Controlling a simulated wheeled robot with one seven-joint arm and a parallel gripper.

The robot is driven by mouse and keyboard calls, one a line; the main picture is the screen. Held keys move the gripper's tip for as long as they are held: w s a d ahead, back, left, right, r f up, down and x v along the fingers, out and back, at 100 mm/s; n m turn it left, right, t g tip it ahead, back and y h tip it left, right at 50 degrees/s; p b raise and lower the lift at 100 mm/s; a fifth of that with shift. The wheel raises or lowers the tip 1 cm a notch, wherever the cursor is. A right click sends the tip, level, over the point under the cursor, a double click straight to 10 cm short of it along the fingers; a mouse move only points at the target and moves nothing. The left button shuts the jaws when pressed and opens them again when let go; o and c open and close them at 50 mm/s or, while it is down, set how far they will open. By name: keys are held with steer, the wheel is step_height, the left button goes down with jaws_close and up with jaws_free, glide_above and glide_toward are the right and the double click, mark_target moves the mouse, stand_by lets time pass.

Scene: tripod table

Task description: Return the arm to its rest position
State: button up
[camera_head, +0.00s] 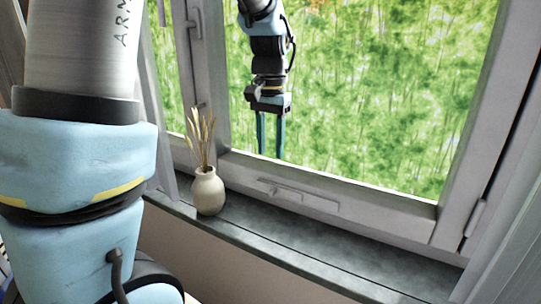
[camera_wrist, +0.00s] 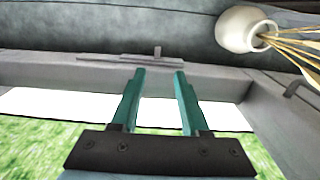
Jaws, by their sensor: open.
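My gripper (camera_head: 270,135) hangs in front of the window in the head view, with its two teal fingers pointing down. It is above the window's lower frame. In the wrist view my gripper (camera_wrist: 159,78) shows its two fingers apart with nothing between them. The large blue and grey links of my arm fill the left of the head view and hide what is behind them.
A cream vase (camera_head: 208,191) with dried stalks stands on the dark windowsill (camera_head: 290,262), left of my gripper. It also shows at the top right of the wrist view (camera_wrist: 240,30). A window handle (camera_head: 285,189) is on the lower frame. The sill's right part is clear.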

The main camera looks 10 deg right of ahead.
steer(key=s+a+f+n, duration=0.2)
steer(key=a+f, duration=0.1)
steer(key=a, duration=0.3)
steer(key=s+a+f+n+t, duration=0.1)
steer(key=s+a+f+n, duration=0.1)
steer(key=a, duration=0.5)
steer(key=s+a+f+n, duration=0.1)
steer(key=a+f+n, duration=0.2)
steer(key=a, duration=0.4)
steer(key=shift+s+a+f+t, duration=0.25)
steer(key=shift+s+f+t, duration=0.05)
steer(key=shift+s, duration=0.1)
steer(key=shift+o, duration=0.4)
